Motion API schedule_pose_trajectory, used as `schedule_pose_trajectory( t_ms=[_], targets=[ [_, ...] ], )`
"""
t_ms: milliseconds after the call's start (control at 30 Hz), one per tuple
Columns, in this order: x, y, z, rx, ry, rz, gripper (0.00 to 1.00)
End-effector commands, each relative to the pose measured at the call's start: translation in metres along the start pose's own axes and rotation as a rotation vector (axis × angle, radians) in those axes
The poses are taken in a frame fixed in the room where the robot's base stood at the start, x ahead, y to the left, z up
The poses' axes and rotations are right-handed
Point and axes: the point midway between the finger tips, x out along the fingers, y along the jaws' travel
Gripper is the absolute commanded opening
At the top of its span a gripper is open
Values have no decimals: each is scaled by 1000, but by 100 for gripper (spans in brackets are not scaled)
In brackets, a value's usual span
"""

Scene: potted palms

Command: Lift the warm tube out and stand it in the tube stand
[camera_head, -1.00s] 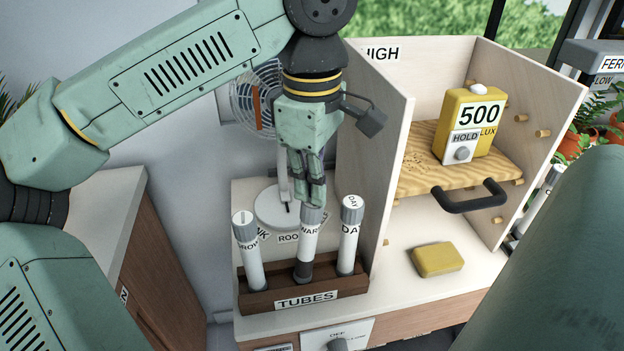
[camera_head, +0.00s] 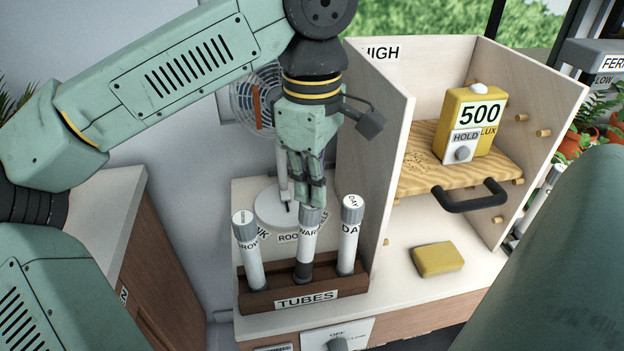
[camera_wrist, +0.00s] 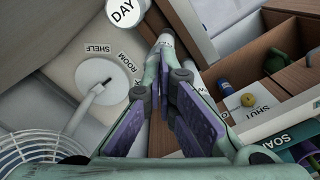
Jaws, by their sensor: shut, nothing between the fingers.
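The warm tube (camera_head: 308,240), white with a grey cap and a dark lower end, stands in the middle of the dark wooden rack labelled TUBES (camera_head: 346,288). My gripper (camera_head: 315,203) is right above its cap, pointing down, with its fingers shut and nothing held. The fingertips overlap the cap's top in the head view, so I cannot tell whether they touch it. In the wrist view my gripper (camera_wrist: 164,60) has its purple-padded fingers converging near a pale cap.
The grow tube (camera_head: 249,252) stands left of the warm tube and the day tube (camera_head: 349,240) right. A wooden partition (camera_head: 378,150) rises close on the right. A yellow meter (camera_head: 470,124) sits on a shelf with a yellow block (camera_head: 438,259) below. A fan (camera_head: 252,100) stands behind.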

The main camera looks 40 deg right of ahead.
Motion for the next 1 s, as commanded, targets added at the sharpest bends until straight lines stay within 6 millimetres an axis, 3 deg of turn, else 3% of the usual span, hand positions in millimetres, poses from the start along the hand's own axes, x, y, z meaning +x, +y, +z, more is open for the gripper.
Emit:
schedule_pose_trajectory(
  t_ms=[100, 367, 700, 1000],
  targets=[
    [-17, 0, 0, 0, 1, 2, 0],
    [-29, 0, 0, -1, 2, 3, 0],
    [-82, 0, 0, -3, 3, 4, 0],
    [-94, 0, 1, 0, 1, 3, 0]
  ],
)
